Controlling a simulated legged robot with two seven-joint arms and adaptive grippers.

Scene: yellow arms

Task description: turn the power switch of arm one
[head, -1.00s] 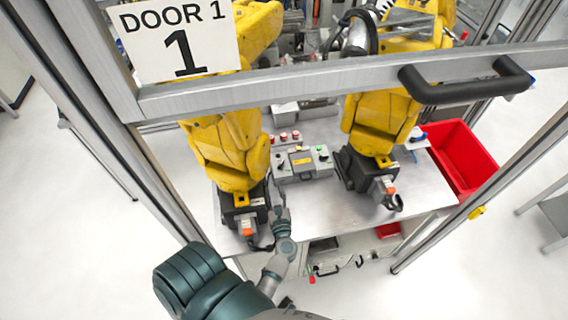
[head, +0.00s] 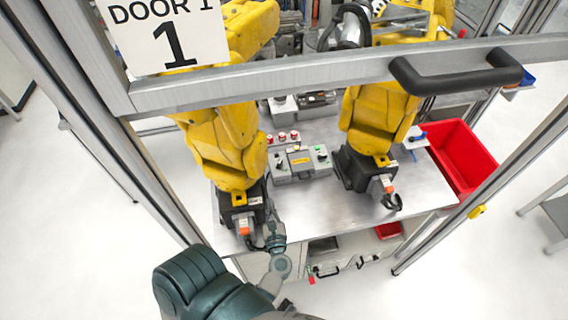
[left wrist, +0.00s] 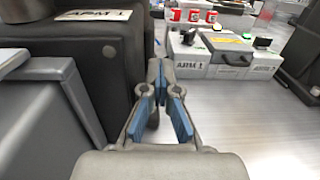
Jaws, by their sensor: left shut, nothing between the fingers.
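The grey control box (head: 300,165) stands on the table between the two yellow arms. It carries dark knobs and a green part on top. In the left wrist view, the box (left wrist: 190,70) has a label that seems to read ARM 1, with a dark knob (left wrist: 189,37) above it. Which knob is the power switch I cannot tell. My left gripper (left wrist: 160,85) is shut and empty, short of the box, beside the dark base (left wrist: 100,60) labelled ARM 1. In the head view it is small, at the table's front edge. My right gripper is out of view.
The yellow arm one (head: 222,145) stands left of the box and the other yellow arm (head: 372,125) right. The door frame bar (head: 260,88) crosses above. A red bin (head: 458,160) is at the right. Bare table (head: 310,205) lies in front of the box.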

